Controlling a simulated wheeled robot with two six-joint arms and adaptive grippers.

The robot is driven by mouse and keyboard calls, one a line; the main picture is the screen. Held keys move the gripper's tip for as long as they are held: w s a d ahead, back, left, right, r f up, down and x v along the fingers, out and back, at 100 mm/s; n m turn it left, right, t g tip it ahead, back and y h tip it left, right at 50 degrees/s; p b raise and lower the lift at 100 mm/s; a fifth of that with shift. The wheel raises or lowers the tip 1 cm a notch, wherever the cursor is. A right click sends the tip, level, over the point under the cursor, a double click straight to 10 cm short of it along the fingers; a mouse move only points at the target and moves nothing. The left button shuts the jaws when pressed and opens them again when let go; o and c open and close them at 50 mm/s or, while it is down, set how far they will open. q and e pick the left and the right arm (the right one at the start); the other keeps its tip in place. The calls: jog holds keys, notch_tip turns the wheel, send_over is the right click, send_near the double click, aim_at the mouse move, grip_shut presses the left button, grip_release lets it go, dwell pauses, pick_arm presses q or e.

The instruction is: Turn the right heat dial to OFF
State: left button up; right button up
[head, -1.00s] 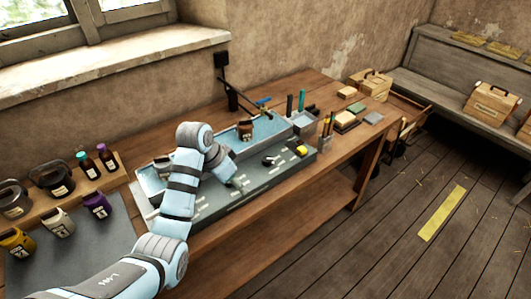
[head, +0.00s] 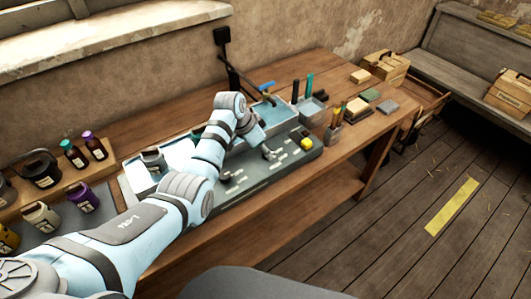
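The grey control panel (head: 245,183) runs along the front of the bench unit and carries small white markings. A dark dial (head: 225,176) sits toward its left end. The right heat dial (head: 275,154) is toward the right end, left of a yellow knob (head: 306,143), and is mostly covered by my gripper. My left gripper (head: 266,149) reaches down over it from the left. At this size I cannot tell whether its fingers touch the dial or are open or shut. My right gripper is not in view.
Water baths (head: 272,115) lie behind the panel, one holding a jar (head: 152,160). A black post with a blue-ended lever (head: 266,86) stands behind. Tool cups (head: 333,130) and small blocks (head: 358,106) are to the right. Several jars (head: 84,198) stand at left.

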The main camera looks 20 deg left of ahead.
pick_arm(q)
jog(key=x, duration=0.1)
jog(key=b+x, duration=0.1)
jog(key=x, duration=0.1)
jog(key=shift+w+f, duration=0.2)
jog(key=shift+w, duration=0.2)
jog(key=shift+w+f, duration=0.6)
jog(key=shift+w, duration=0.25)
jog(key=shift+s+r, duration=0.35)
jog(key=shift+s, duration=0.15)
jog(key=c, duration=0.4)
jog(key=shift+s, duration=0.15)
jog(key=c, duration=0.7)
jog(key=shift+c, duration=0.2)
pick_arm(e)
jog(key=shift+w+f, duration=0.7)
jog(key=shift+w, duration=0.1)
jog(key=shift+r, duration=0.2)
